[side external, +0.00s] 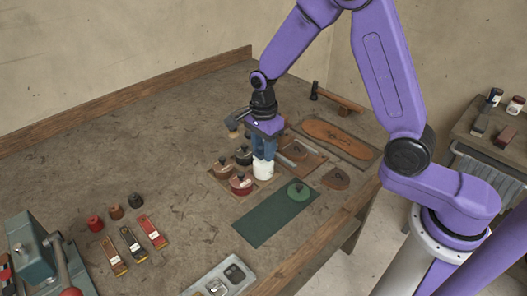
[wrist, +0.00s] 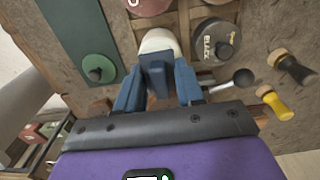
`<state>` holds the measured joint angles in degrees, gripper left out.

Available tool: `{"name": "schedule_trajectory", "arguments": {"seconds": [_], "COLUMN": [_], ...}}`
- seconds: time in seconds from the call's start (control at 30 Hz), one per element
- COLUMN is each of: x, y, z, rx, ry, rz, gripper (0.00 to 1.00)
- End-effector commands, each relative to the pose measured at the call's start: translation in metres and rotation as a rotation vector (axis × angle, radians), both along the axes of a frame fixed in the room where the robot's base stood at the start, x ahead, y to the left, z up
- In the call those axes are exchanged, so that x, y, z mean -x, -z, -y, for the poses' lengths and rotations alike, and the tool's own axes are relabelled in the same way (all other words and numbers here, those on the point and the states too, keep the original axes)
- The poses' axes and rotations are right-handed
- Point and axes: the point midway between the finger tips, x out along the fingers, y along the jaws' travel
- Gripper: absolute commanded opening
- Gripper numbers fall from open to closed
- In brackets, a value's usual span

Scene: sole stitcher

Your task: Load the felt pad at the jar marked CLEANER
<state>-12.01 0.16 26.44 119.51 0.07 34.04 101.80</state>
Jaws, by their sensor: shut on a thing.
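My gripper (side external: 263,150) points down over the right part of the tin holder, its fingers (wrist: 158,88) shut on a blue block. A green lid-like disc with a knob (side external: 298,190) lies on the green mat (side external: 268,222). No CLEANER label is readable; the jar may be hidden under the white piece.
Beside the pad stand a black-lidded tin (side external: 243,155), marked BLACK in the wrist view (wrist: 213,42), and a red tin (side external: 241,183). Brushes (wrist: 282,106) lie close on the other side. A leather sole (side external: 335,136) lies behind.

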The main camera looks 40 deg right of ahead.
Motion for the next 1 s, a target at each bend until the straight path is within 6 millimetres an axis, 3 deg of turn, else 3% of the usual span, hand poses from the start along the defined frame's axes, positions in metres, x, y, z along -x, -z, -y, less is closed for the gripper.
{"name": "schedule_trajectory", "arguments": {"seconds": [0.63,1.0], "x": [-0.001,0.0], "y": [-0.045,-0.051], "z": [0.0,0.0], "rx": [-0.001,0.0], "ry": [0.0,0.0], "rz": [0.004,0.001], "gripper": [0.13,0.13]}}
